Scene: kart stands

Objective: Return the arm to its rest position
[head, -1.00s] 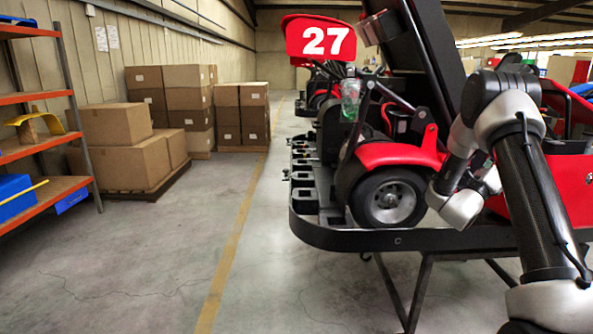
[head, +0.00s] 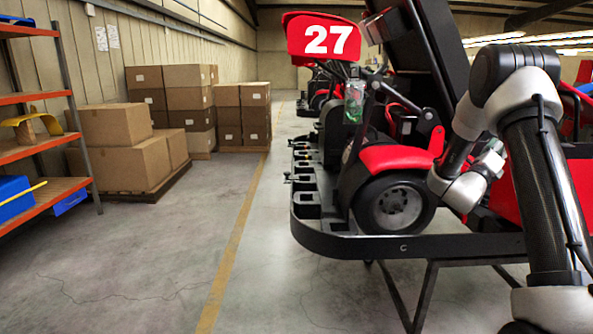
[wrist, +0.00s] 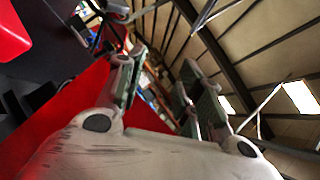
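My arm stands at the right of the head view, bent at the elbow, with its wrist part (head: 466,190) in front of the kart's side. My gripper (wrist: 160,72) shows in the wrist view with its two fingers apart and nothing between them. It points up toward the roof beams. In the head view the fingers cannot be made out clearly.
A red and black kart (head: 398,158) with number plate 27 (head: 329,39) sits on a black stand (head: 425,290), close to my arm. Cardboard boxes (head: 120,165) and an orange shelf rack (head: 40,205) stand at left. The floor between is clear.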

